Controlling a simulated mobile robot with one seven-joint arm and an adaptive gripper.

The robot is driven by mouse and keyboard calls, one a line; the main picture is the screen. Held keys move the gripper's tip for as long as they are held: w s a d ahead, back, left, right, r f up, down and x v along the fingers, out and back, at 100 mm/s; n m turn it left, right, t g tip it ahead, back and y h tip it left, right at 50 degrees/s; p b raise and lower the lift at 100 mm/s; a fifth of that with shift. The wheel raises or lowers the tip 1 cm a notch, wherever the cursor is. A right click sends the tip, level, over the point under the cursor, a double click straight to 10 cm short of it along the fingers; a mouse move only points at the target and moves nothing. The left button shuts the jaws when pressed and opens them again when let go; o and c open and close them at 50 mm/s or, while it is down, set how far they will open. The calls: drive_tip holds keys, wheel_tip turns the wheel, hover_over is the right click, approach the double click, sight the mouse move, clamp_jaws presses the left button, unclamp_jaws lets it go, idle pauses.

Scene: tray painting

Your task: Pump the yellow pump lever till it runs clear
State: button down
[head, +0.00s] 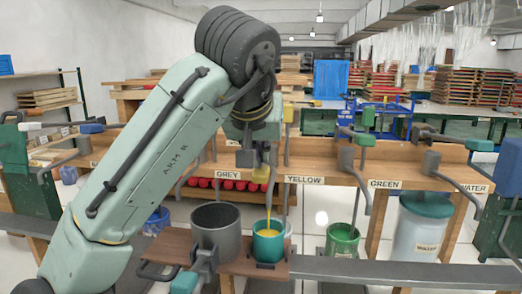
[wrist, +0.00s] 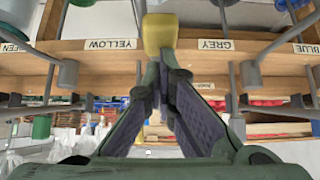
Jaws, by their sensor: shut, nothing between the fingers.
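The yellow pump lever's yellow end block (head: 261,174) sits just below my gripper (head: 257,156) in the head view, by the YELLOW label (head: 304,180). In the wrist view the block (wrist: 160,33) is right at the tips of my gripper (wrist: 160,58). The fingers are shut with nothing between them; I cannot tell whether they touch the block. A yellow stream (head: 268,206) falls into a teal cup (head: 267,252), where yellow paint shows. The stream is coloured, not clear. The pump's spout is partly hidden behind my gripper and lever.
A dark grey pot (head: 218,240) stands left of the teal cup on a brown board. A green bucket (head: 342,243) and a white water container (head: 417,235) stand to the right. Other levers and spouts line the wooden beam (head: 340,163), labelled GREY, GREEN and WATER.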

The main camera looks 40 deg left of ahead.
wheel_tip(320, 180, up, 10)
drive_tip(key=p, duration=0.8)
drive_tip(key=shift+s, duration=0.1)
idle(0.6)
